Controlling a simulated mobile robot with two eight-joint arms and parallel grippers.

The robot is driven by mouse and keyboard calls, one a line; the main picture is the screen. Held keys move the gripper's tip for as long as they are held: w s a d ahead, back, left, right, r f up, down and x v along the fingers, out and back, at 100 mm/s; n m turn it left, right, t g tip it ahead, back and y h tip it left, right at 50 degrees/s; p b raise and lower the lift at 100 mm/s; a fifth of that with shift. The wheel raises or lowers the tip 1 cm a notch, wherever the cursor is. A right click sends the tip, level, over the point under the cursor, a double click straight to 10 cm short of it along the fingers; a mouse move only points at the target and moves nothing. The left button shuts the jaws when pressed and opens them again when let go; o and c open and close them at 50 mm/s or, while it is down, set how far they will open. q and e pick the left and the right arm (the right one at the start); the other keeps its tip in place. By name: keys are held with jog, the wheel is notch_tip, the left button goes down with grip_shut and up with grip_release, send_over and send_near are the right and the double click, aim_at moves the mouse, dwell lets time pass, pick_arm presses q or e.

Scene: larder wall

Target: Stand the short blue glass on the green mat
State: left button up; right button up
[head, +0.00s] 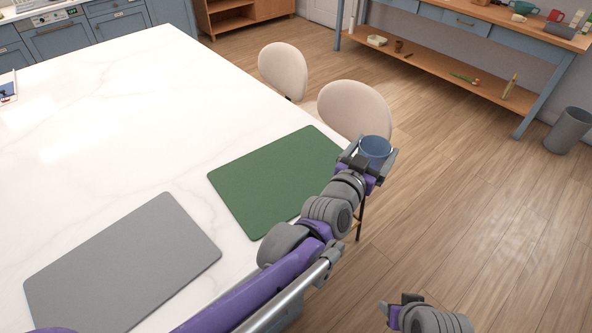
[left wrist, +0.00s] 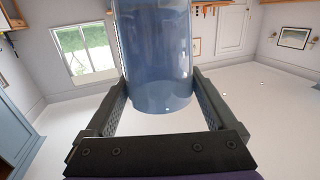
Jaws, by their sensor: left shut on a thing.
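The short blue glass (head: 374,148) is held in my left gripper (head: 367,160), out past the right edge of the white table. In the left wrist view the blue glass (left wrist: 155,55) stands between the two fingers of my left gripper (left wrist: 160,105), which is shut on it. In the head view the glass looks roughly upright, with its open rim up. The green mat (head: 270,180) lies flat and bare on the table, to the left of the glass.
A grey mat (head: 120,265) lies on the white table (head: 120,120) left of the green one. Two beige chairs (head: 355,108) stand at the table's far right edge. A shelf bench (head: 470,75) with small items and a grey bin (head: 568,130) stand farther right.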

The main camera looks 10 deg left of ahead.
pick_arm(q)
jog(key=w+a+f+n+y, duration=0.1)
jog(key=w+a+n+y, duration=0.2)
jog(key=a, duration=1)
jog(key=w+a+f+n+t+y, duration=0.15)
jog(key=a+y, duration=0.25)
jog(key=a, duration=0.9)
jog(key=w+a+f+n+y, duration=0.1)
jog(key=w+a+n+y, duration=0.2)
jog(key=a, duration=1)
jog(key=shift+y, duration=0.6)
jog(key=shift+s+a+f+b, duration=0.1)
jog(key=shift+s+f+b, duration=0.15)
jog(key=shift+f, duration=1.35)
jog(key=shift+s+d+f+b, duration=0.1)
jog(key=shift+s+f+b, duration=0.1)
jog(key=shift+f, duration=1.35)
jog(key=shift+s+a+f+b, duration=0.1)
jog(key=shift+s+f+b, duration=0.15)
jog(key=shift+f, duration=1.35)
jog(key=o, duration=1.2)
jog(key=shift+f, duration=0.2)
jog(key=shift+o, duration=0.6)
jog(key=shift+r, duration=0.1)
jog(key=shift+r, duration=0.1)
